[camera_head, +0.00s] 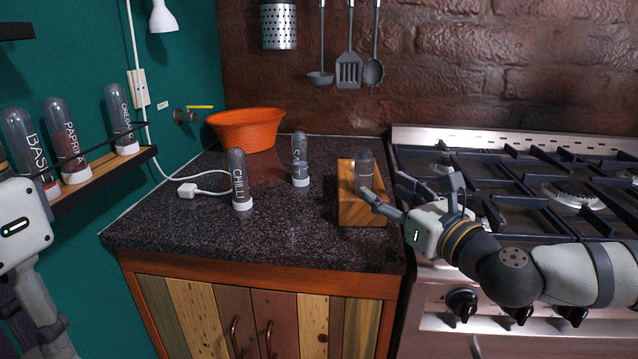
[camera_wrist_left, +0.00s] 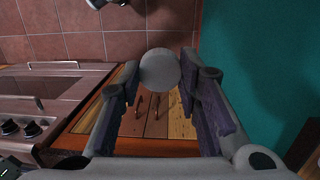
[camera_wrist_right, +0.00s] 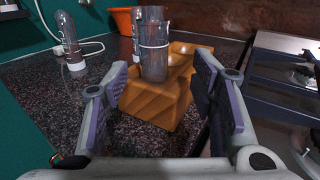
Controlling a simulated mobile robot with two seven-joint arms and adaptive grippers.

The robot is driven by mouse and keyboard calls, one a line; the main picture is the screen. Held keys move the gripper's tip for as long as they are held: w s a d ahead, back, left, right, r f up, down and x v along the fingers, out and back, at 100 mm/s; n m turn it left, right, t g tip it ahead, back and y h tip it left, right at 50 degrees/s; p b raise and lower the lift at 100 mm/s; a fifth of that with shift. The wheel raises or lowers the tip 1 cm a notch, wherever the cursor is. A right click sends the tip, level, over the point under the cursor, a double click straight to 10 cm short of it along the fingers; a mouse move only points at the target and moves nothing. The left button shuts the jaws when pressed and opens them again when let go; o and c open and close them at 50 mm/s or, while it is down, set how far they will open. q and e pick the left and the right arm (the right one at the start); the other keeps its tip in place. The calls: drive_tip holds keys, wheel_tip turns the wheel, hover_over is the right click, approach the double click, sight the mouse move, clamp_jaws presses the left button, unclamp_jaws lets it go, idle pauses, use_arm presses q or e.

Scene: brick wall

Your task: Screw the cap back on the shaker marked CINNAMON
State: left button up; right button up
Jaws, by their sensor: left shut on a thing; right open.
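A clear shaker (camera_head: 365,171) with dark contents stands upright in a wooden block (camera_head: 362,208) at the counter's right side; no white cap shows on it and its label is unreadable. It also shows in the right wrist view (camera_wrist_right: 153,52). My right gripper (camera_head: 412,192) is open, just right of the block, its fingers pointing left. In the right wrist view the shaker and block lie ahead between the spread fingers, untouched as far as I can tell. My left gripper (camera_wrist_left: 160,82) is shut on a round white cap (camera_wrist_left: 160,68), low by the teal wall, away from the shaker.
A CHILI shaker (camera_head: 239,180) and another shaker (camera_head: 300,160) stand cap-down on the dark counter (camera_head: 290,235). An orange basket (camera_head: 246,130) and a white cable plug (camera_head: 188,190) are behind. A wall shelf (camera_head: 100,172) holds several shakers. The stove (camera_head: 540,180) is at right.

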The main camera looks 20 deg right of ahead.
sight(369, 182)
use_arm(q)
drive_tip(key=shift+w+f+b, duration=0.25)
drive_tip(key=shift+f+b, duration=0.1)
drive_tip(key=shift+f, duration=0.7)
use_arm(e)
drive_tip(key=w, duration=0.2)
drive_tip(key=w+a, duration=0.1)
drive_tip(key=w, duration=0.1)
drive_tip(key=shift+w+f, duration=0.15)
use_arm(q)
drive_tip(key=shift+g, duration=0.3)
use_arm(e)
drive_tip(key=shift+w, duration=0.45)
drive_tip(key=shift+r, duration=0.2)
drive_tip(key=shift+s, duration=0.1)
drive_tip(key=c, duration=1.2)
